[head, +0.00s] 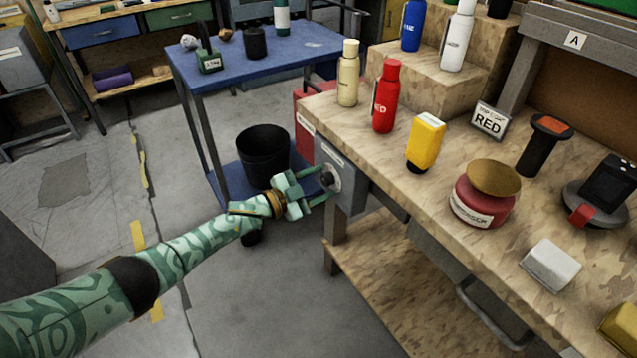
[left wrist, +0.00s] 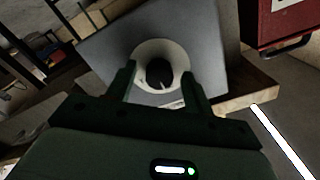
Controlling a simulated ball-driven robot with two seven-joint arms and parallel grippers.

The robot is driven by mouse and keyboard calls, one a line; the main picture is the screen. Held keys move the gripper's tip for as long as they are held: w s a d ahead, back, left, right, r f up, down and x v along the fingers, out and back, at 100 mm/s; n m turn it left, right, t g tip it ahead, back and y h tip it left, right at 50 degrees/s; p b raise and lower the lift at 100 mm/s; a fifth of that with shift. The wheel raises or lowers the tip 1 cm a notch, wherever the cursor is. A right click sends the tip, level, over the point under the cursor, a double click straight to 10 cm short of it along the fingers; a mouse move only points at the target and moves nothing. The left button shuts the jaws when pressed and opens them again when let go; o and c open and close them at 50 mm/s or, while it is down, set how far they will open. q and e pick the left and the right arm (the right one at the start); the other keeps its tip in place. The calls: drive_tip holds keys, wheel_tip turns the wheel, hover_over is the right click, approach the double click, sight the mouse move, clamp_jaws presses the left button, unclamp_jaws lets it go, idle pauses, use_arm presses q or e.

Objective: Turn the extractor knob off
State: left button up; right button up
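The extractor knob (head: 328,179) is a small dark knob on a pale round dial, set on a grey box (head: 340,160) at the left end of the workbench. In the left wrist view the knob (left wrist: 159,72) shows between my finger tips, with the pale dial ring (left wrist: 160,50) around it. My left gripper (head: 324,184) is open in front of the box, one finger on each side of the knob. In the left wrist view the fingers (left wrist: 159,70) have visible gaps to the dark knob. I cannot tell how far the tips are from the box face. My right gripper is not in view.
The workbench (head: 400,165) carries a red bottle (head: 386,98), a cream bottle (head: 348,75), a yellow container (head: 426,142) and a red jar (head: 482,200). A blue cart (head: 290,55) with a black bin (head: 263,153) stands behind my left gripper. The floor at the left is mostly clear.

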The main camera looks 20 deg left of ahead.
use_arm(q)
drive_tip(key=p+v, duration=0.5)
drive_tip(key=v, duration=1.1)
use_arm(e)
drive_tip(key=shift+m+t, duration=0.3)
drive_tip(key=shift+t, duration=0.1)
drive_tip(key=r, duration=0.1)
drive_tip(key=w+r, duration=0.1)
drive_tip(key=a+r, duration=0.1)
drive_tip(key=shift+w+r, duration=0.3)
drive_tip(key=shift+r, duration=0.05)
use_arm(q)
drive_tip(key=shift+s+a, duration=0.1)
drive_tip(key=shift+s, duration=0.05)
